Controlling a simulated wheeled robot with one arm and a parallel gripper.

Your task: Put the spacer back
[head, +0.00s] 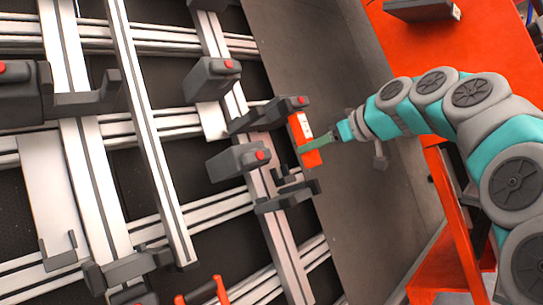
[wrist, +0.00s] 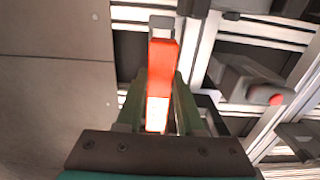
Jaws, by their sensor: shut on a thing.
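The spacer (head: 304,133) is an orange-red block with a white label. It stands out at the right side of the gantry rail, between a dark upper bracket (head: 265,115) and a dark lower bracket (head: 287,197). My gripper (head: 318,144) reaches in from the right with green fingers shut on the spacer. In the wrist view the spacer (wrist: 162,62) lies lengthwise between the fingers (wrist: 158,95), its label near the palm. A grey piece (wrist: 161,23) shows at its far end. Whether the spacer touches either bracket is hard to tell.
Grey clamp units with red buttons (head: 237,159) (head: 213,80) sit on the rails left of the spacer. A grey plate (head: 335,190) lies behind my arm. A red table (head: 430,45) holding a dark object (head: 418,10) stands at the upper right.

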